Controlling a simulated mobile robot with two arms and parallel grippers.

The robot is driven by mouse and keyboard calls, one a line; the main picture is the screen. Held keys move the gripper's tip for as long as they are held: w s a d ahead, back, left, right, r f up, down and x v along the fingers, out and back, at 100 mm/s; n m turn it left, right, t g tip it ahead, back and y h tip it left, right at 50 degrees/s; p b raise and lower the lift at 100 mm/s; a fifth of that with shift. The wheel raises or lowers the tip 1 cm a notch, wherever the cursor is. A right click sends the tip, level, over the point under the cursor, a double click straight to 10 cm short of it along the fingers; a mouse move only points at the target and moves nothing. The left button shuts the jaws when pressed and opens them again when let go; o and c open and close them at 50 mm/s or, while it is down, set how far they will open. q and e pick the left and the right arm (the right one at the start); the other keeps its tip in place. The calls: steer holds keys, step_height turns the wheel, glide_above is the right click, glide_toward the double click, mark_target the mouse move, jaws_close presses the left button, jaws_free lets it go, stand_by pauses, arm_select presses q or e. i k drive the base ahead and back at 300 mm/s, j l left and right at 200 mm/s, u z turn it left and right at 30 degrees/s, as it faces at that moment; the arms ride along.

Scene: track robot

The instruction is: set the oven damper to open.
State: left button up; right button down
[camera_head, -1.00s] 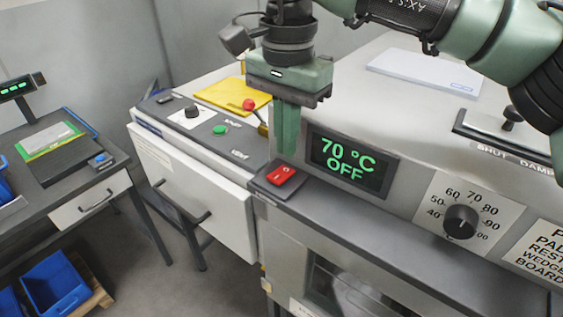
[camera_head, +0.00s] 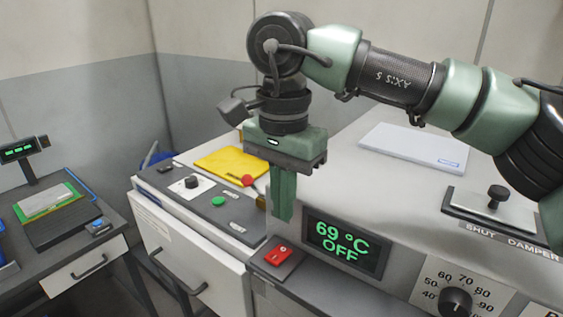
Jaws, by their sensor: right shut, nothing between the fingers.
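The oven (camera_head: 345,175) fills the lower right, its display (camera_head: 343,245) reading 69 °C OFF. The damper (camera_head: 495,208) is a metal plate with a black knob (camera_head: 498,194) on the oven top at the right. A strip below it reads SHUT DAMPER, cut off at the frame edge; the knob stands near the middle of the plate. My right gripper (camera_head: 282,218) is shut and empty, pointing down above the red switch, left of the display and well left of the damper. My left gripper is not in view.
A red rocker switch (camera_head: 278,254) sits beneath my right gripper. A temperature dial (camera_head: 455,301) is at the lower right. A white panel (camera_head: 415,146) lies on the oven top. A neighbouring machine (camera_head: 205,205) with a yellow sheet (camera_head: 232,161) stands left. A desk with a scale is far left.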

mark_target(494, 206)
steer(key=k+j, duration=0.8)
